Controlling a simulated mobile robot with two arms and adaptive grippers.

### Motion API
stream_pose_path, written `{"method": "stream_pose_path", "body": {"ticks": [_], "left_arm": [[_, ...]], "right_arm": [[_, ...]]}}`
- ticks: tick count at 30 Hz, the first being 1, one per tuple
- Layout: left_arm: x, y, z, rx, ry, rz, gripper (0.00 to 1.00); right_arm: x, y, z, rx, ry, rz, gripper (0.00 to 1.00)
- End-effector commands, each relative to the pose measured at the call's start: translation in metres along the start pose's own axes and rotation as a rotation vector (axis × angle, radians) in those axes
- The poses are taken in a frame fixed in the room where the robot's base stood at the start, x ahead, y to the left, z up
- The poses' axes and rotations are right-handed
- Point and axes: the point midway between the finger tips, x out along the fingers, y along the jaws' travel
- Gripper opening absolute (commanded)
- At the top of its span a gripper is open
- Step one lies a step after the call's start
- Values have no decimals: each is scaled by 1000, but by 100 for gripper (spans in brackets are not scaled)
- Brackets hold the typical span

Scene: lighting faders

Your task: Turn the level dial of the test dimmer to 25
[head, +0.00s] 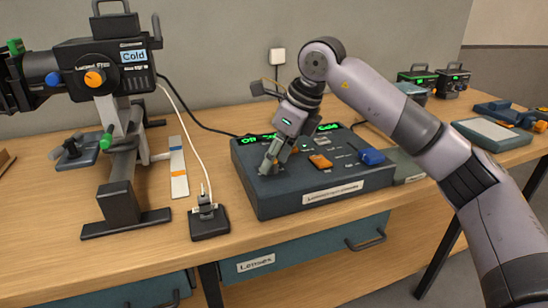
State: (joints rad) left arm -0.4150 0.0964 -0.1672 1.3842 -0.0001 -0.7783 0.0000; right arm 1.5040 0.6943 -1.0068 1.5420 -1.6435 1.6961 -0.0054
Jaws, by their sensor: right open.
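A dark blue-grey control box (300,205) stands on the wooden table, with green lit displays along its back edge. It may be the test dimmer; its front label is too small to read surely. My right gripper (268,164) is open, pointing down over the left part of the box's top. Its fingers are close to the panel; I cannot tell whether they touch anything. The gripper hides part of the panel, and I cannot make out a level dial or its reading. An orange control (320,161) and a blue knob (371,157) show right of the gripper. My left gripper is out of view.
A black lamp (108,70) with an orange dial and a "Cold" display stands at left on a stand. A small black socket box (210,225) with a white cable sits left of the control box. Other devices (452,80) stand at back right. A drawer (310,250) is below.

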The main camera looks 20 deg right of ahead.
Motion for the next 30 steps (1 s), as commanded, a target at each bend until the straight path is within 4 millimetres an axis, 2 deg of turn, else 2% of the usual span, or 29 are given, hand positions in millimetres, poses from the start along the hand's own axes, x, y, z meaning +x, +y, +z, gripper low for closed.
{"method": "stream_pose_path", "body": {"ticks": [9,27,30], "left_arm": [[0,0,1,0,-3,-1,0],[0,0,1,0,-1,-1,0],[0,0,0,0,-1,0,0]], "right_arm": [[3,0,0,-1,0,0,43],[3,0,0,-1,0,0,3],[3,0,0,-1,0,0,0]]}}
